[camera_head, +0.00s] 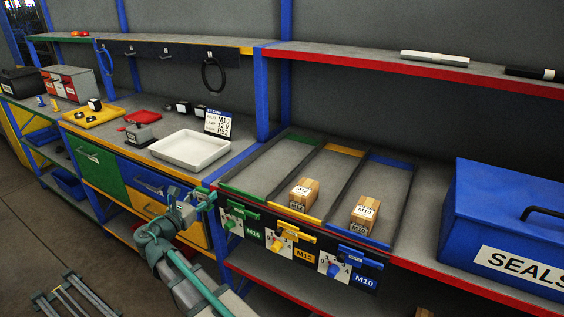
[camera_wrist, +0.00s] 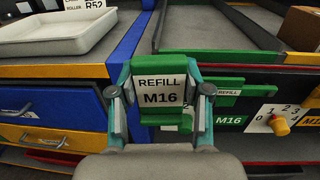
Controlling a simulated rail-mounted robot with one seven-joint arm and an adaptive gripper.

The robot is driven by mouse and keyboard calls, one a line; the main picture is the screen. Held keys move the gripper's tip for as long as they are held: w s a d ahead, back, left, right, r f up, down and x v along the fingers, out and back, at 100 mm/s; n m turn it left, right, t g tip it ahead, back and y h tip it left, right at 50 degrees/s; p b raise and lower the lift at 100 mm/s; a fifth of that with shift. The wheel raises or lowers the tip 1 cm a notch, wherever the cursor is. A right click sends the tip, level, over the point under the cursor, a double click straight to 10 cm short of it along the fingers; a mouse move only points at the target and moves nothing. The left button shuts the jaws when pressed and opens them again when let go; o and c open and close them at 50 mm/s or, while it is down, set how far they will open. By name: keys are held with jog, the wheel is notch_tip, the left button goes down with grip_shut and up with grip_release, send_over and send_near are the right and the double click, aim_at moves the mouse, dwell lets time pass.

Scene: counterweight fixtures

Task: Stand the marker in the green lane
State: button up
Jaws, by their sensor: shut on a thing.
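The marker (camera_wrist: 160,66) is a green block with a white label reading "REFILL M16". My gripper (camera_wrist: 160,95) is shut on it, one finger at each side. The marker is upright in the wrist view, with its label facing the camera. In the head view my gripper (camera_head: 198,206) is in front of the shelf, left of the green lane's front corner. The green lane (camera_head: 262,162) is the leftmost lane, with green edging, and looks empty. Its green front strip shows in the wrist view (camera_wrist: 240,58), right of the marker. The marker's back is hidden.
The yellow lane holds an M12 wooden box (camera_head: 304,193); the blue lane holds an M10 box (camera_head: 365,213). Dark dividers separate the lanes. Coloured tags and dials line the front, including a green tag (camera_head: 240,210). A white tray (camera_head: 189,149) stands left; a blue SEALS box (camera_head: 505,225) stands right.

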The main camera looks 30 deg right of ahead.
jog(key=w+d+r+g, duration=0.1)
jog(key=w+d+r, duration=0.25)
jog(key=r, duration=0.35)
jog(key=w+d+r, duration=0.2)
jog(key=w+r, duration=0.2)
jog(key=r, duration=0.4)
jog(key=shift+m+h, duration=0.4)
jog(key=s+d+f+p, duration=0.1)
jog(key=s+d+f, duration=0.1)
jog(key=d, duration=0.1)
jog(key=s+d+f+p, duration=0.1)
jog(key=s+d+f, duration=0.1)
jog(key=d+f, duration=0.1)
jog(key=s+d+f, duration=0.2)
jog(key=d+f, duration=0.1)
jog(key=d, duration=0.1)
jog(key=shift+s+d+p, duration=0.3)
jog(key=shift+d+p, duration=0.05)
jog(key=shift+p, duration=0.05)
jog(key=shift+s+d+f, duration=0.35)
jog(key=shift+d+f, duration=0.25)
jog(key=shift+f, duration=1.85)
jog(key=o, duration=1)
jog(key=shift+f, duration=0.1)
jog(key=shift+o, duration=0.2)
